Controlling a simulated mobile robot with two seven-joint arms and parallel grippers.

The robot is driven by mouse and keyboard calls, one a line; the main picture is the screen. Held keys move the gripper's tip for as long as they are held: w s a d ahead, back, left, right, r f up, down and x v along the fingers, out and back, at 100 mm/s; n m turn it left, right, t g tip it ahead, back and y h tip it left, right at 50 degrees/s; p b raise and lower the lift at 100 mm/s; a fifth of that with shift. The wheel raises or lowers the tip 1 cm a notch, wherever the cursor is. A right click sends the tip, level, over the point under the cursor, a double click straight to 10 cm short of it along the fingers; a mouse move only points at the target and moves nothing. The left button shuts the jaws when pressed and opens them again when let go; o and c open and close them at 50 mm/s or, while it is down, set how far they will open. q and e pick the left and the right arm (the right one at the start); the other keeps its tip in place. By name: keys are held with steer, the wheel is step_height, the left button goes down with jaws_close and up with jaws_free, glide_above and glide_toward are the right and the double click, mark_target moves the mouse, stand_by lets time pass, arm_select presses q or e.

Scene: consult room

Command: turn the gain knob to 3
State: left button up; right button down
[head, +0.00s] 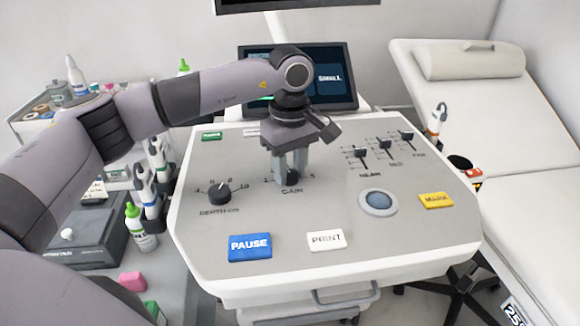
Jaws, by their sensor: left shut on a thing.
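The gain knob (292,178) is a small black knob on the light grey control panel (330,225), just above the printed word GAIN. My left gripper (291,172) points down over it and is shut on it, with a finger on each side. The fingers and wrist hide most of the knob, its pointer and part of its scale, so I cannot tell its setting. A numeral on the right of the scale shows, partly readable. My right gripper is not in view.
The black depth knob (219,194) stands left of the gain knob. Several sliders (384,148) rise at the right, above a trackball (378,202). PAUSE (250,247), PRINT (326,240) and yellow (436,200) buttons lie nearer. A screen (330,78) stands behind, an exam couch (480,130) right.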

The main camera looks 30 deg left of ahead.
mark_target(290, 173)
arm_select(q)
steer(key=shift+m, duration=1.3)
steer(key=o, duration=1)
steer(key=shift+o, duration=0.2)
steer(key=shift+r, duration=3.65)
